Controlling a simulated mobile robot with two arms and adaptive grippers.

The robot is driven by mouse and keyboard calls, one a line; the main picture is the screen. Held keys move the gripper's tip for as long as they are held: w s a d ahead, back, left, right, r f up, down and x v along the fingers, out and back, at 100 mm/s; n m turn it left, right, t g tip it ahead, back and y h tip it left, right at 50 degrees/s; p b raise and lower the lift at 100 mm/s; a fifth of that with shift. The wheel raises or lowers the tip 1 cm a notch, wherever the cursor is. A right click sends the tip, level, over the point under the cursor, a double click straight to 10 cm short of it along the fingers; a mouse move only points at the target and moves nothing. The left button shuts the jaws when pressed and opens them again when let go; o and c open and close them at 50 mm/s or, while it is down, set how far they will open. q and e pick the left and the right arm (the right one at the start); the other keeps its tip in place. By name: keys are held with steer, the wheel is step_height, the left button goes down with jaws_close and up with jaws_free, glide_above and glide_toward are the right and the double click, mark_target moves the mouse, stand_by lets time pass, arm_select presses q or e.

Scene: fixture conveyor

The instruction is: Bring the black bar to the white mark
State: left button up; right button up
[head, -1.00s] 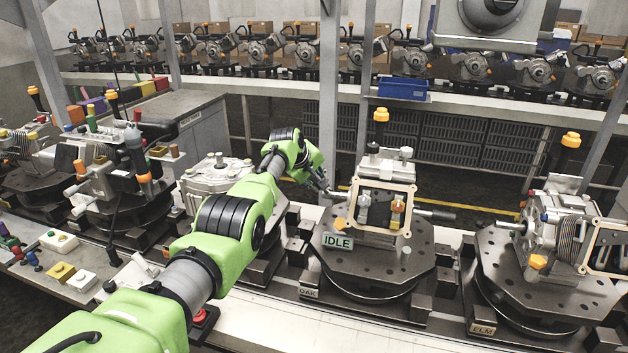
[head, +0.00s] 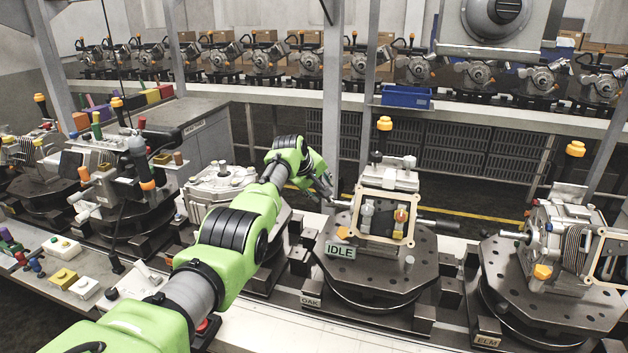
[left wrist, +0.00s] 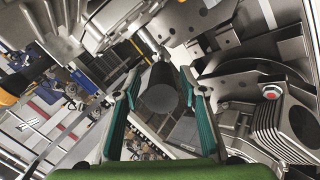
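My left gripper (head: 328,197) is at the left side of the centre fixture (head: 380,268), by the end of a bar that sticks out there. In the left wrist view, a dark round bar (left wrist: 160,92) points end-on towards me between the teal-padded fingers of my left gripper (left wrist: 161,88). The fingers flank it closely on both sides; contact is not clear. This looks like the black bar, and its far end is hidden. I cannot make out a white mark. My right gripper is not in view.
Another fixture (head: 550,285) stands to the right, and a grey housing (head: 218,185) to the left. A blue bin (head: 406,96) sits on the rear shelf.

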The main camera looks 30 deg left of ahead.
arm_select(q)
steer(key=v, duration=1.1)
steer(key=shift+r, duration=0.2)
steer(key=shift+s, duration=0.15)
